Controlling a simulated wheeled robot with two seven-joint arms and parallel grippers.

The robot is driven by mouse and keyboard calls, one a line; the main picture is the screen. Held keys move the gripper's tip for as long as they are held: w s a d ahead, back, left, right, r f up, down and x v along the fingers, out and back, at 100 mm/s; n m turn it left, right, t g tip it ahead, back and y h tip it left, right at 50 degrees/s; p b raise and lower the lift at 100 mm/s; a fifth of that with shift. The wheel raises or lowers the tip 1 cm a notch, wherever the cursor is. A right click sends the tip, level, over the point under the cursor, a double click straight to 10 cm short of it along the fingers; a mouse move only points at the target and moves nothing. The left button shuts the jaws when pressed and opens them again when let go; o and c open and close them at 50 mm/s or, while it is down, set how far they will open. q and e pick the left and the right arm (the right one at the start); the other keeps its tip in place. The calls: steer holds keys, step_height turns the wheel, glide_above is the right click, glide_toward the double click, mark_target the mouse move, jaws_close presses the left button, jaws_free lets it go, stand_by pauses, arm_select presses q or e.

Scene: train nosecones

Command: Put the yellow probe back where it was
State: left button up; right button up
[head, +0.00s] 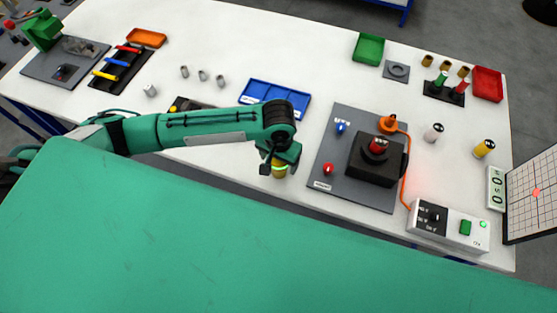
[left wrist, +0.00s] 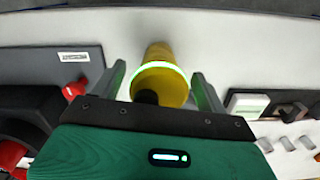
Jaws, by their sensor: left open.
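My left gripper (head: 277,167) points down over the front part of the white table. Its fingers stand apart on both sides of a yellow cylinder (head: 279,172). In the left wrist view, the yellow cylinder (left wrist: 160,60) sits between the open fingers, with a glowing green-white ring around it and a dark end towards me. I cannot tell whether the fingers touch it. A second yellow cylinder (head: 484,148) with a dark top stands at the table's right. A yellow bar (head: 105,75) lies in a black tray at the left. My right gripper is not in view.
A grey plate (head: 335,187) with a black block (head: 377,165) lies right of the gripper. A blue tray (head: 273,93) is behind it. A control box (head: 448,227) with an orange cable stands front right. Small grey cylinders (head: 203,76) stand behind my arm.

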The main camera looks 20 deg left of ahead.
arm_select(q)
step_height(320, 180, up, 11)
steer(key=shift+r+b, duration=0.2)
steer(key=shift+b, duration=0.95)
